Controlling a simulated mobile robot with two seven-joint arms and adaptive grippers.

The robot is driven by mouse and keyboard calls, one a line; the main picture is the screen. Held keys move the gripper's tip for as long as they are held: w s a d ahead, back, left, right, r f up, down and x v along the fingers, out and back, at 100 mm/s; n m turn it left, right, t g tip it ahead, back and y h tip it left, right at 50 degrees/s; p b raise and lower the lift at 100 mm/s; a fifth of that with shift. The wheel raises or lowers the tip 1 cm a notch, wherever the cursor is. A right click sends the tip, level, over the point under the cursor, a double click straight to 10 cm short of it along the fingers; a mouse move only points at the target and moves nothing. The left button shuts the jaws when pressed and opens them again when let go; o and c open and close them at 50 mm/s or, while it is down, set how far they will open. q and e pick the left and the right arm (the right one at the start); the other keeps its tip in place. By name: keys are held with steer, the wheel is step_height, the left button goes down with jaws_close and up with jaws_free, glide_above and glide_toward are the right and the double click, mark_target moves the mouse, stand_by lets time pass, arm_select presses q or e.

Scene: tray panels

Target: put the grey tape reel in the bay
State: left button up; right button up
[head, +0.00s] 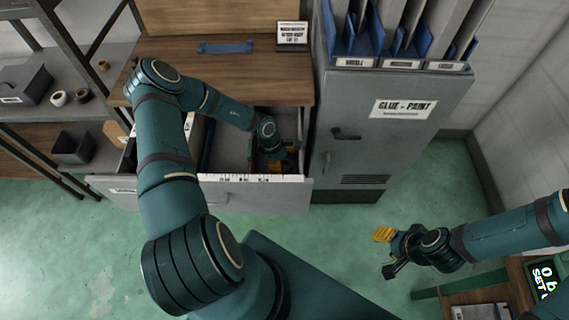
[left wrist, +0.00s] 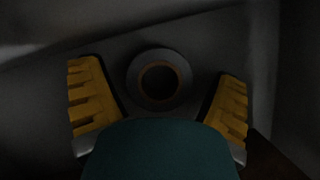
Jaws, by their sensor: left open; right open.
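The grey tape reel (left wrist: 159,104) is a dark grey ring with a brownish inner rim. It lies on a dark grey surface in the left wrist view. My left gripper (head: 278,163) reaches down into the right part of the open drawer (head: 250,196) in the head view. Its yellow fingers (left wrist: 158,82) are apart, one on each side of the reel, with gaps visible. The reel is hidden in the head view. My right gripper (head: 387,252) is open and empty, over the floor at the right. I cannot tell which space is the bay.
A wooden worktop (head: 220,75) with a blue bar (head: 226,47) and a sign (head: 292,33) is above the drawer. A grey cabinet (head: 345,160) stands right of it. A small table (head: 515,285) is lower right.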

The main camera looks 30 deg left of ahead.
arm_select(q)
steer(key=p+v, duration=0.2)
steer(key=v, duration=1)
steer(key=shift+w+d+r, duration=0.1)
steer(key=shift+d+r, duration=0.05)
